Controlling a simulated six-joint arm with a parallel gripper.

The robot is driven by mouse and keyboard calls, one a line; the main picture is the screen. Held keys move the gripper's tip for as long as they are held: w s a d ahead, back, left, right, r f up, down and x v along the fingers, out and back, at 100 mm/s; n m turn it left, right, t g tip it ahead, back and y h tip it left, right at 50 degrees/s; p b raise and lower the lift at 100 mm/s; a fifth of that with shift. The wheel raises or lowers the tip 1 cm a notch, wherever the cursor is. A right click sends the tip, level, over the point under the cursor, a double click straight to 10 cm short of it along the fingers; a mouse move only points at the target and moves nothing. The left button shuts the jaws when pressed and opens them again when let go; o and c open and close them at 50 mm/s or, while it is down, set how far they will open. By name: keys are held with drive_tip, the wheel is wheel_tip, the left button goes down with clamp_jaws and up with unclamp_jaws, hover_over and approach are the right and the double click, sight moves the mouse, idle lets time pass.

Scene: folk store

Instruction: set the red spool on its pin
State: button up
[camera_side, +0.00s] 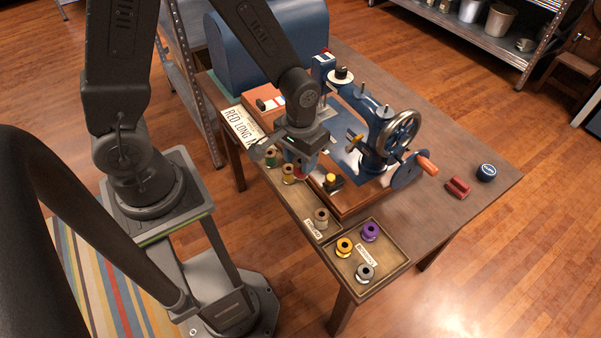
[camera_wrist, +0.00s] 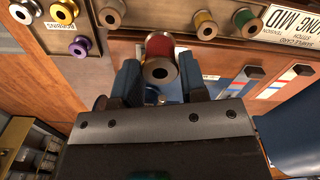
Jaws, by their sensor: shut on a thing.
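The red spool (camera_wrist: 159,50) is between the two fingers of my gripper (camera_wrist: 160,75), which is shut on it. In the side view the red spool (camera_side: 299,171) shows only in part below my gripper (camera_side: 303,162), low beside the front of the sewing machine's wooden base. The blue sewing machine (camera_side: 378,125) stands to the right, with thin upright pins on top, one of them bare (camera_side: 361,88). I cannot tell which pin is meant for red.
A spool tray (camera_side: 304,207) holds green, yellow and tan spools. A bobbin tray (camera_side: 396,270) holds orange, purple and grey bobbins. A dark-topped white spool (camera_side: 341,75) sits on the machine. A red block (camera_side: 458,187) and blue tin (camera_side: 486,172) lie right. A lettered card (camera_side: 240,127) lies left.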

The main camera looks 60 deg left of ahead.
wheel_tip(320, 180, up, 24)
drive_tip(key=f, duration=0.1)
drive_tip(key=w+a, duration=0.4)
drive_tip(key=w, duration=0.7)
drive_tip(key=w+a, duration=0.3)
drive_tip(key=w, duration=0.8)
drive_tip(key=shift+s+f, duration=0.1)
drive_tip(key=shift+f, duration=4.3)
drive_tip(key=shift+f, duration=0.65)
drive_tip(key=shift+f, duration=0.7)
drive_tip(key=shift+f, duration=0.45)
drive_tip(key=shift+f, duration=0.4)
